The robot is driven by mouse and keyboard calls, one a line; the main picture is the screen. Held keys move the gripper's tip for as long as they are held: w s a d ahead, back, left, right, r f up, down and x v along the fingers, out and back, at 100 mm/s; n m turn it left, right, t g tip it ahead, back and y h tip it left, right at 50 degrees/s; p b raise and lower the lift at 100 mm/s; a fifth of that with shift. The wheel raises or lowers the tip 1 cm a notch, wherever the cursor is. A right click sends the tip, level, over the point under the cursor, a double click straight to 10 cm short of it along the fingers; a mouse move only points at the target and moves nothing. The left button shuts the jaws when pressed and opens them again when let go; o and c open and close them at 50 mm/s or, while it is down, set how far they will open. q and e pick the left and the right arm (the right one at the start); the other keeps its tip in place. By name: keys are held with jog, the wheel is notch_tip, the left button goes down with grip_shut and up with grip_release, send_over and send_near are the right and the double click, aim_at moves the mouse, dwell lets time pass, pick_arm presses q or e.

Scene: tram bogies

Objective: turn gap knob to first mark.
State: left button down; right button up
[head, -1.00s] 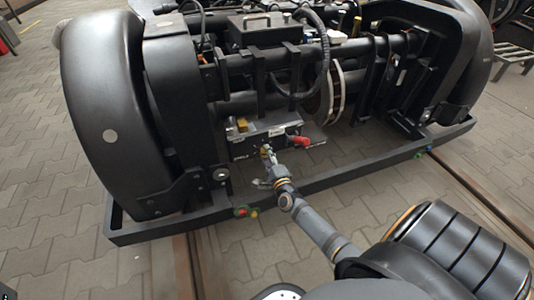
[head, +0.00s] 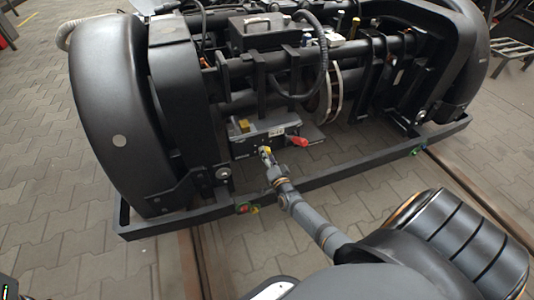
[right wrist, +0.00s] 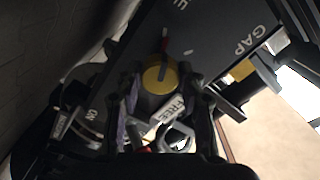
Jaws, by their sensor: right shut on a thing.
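The gap knob (right wrist: 160,76) is a yellow round knob on a dark panel (right wrist: 205,35) in the right wrist view. The word GAP is printed on the panel to the right, and a short red mark stands just above the knob. My right gripper (right wrist: 163,94) is shut on the knob, one finger on each side. A FREE label shows at the knob's lower edge. In the head view my right gripper (head: 267,157) reaches the front of the small dark box (head: 248,146) and mostly covers the knob. My left gripper is not in view.
A red handle (head: 296,141) sticks out just right of the gripper. A black frame beam (head: 330,181) runs below my right forearm. A large dark rounded cover (head: 110,120) stands at the left. Paving in front is open.

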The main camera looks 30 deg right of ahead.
jog(key=shift+n, duration=0.6)
jog(key=o, duration=1.2)
jog(key=shift+c, duration=0.2)
jog(key=shift+s, duration=0.1)
jog(key=v, duration=1.2)
jog(key=shift+f, duration=0.1)
